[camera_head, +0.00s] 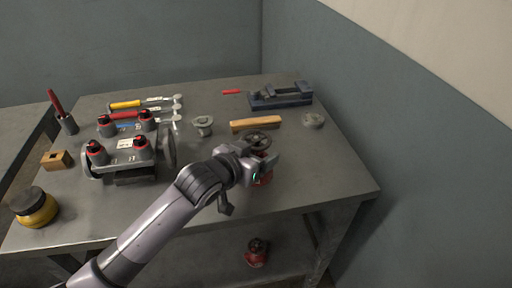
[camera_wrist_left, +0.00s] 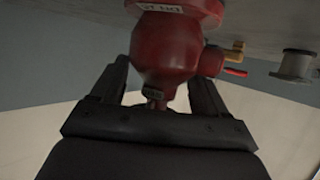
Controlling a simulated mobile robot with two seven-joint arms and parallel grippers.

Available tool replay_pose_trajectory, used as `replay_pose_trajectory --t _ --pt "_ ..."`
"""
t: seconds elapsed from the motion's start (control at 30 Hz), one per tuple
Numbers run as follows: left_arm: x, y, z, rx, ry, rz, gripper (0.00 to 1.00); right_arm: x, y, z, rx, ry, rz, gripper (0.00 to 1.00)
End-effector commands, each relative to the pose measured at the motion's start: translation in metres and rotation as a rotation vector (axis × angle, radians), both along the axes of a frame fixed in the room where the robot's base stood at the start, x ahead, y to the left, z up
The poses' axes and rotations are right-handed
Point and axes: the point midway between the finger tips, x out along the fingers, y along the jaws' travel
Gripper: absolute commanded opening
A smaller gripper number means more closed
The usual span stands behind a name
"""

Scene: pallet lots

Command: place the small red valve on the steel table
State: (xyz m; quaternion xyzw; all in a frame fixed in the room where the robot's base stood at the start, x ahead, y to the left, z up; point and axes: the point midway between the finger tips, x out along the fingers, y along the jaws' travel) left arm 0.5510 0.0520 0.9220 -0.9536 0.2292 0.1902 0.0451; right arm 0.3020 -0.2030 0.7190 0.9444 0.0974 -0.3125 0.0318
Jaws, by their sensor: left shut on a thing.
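A red valve (camera_wrist_left: 168,52) with a pale label on its flange sits between the fingers of my left gripper (camera_wrist_left: 160,90) in the wrist view. In the head view my left gripper (camera_head: 258,168) is over the front right part of the steel table (camera_head: 215,190), shut on this valve (camera_head: 264,179), which is mostly hidden by the gripper. A dark handwheel (camera_head: 258,139) shows just behind the gripper. The valve's flange is close to the table top; I cannot tell whether it touches. My right gripper is not in view.
Another red valve (camera_head: 257,252) stands on the lower shelf. Several tools and a grey machine (camera_head: 127,157) are at left. The front right table is clear.

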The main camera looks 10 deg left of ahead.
Motion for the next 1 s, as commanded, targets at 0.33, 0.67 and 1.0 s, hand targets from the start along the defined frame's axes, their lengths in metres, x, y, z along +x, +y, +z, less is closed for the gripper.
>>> replay_pose_trajectory --t 0.33,0.67,1.0 --pt "0.0 0.0 -0.002 0.0 0.0 0.0 0.97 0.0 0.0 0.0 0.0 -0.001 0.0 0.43" --pt "0.0 0.0 0.002 0.0 0.0 0.0 1.0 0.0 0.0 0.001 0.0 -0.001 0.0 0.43" --pt "-0.033 0.017 0.016 0.0 0.0 0.0 1.0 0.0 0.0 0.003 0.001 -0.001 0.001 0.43"
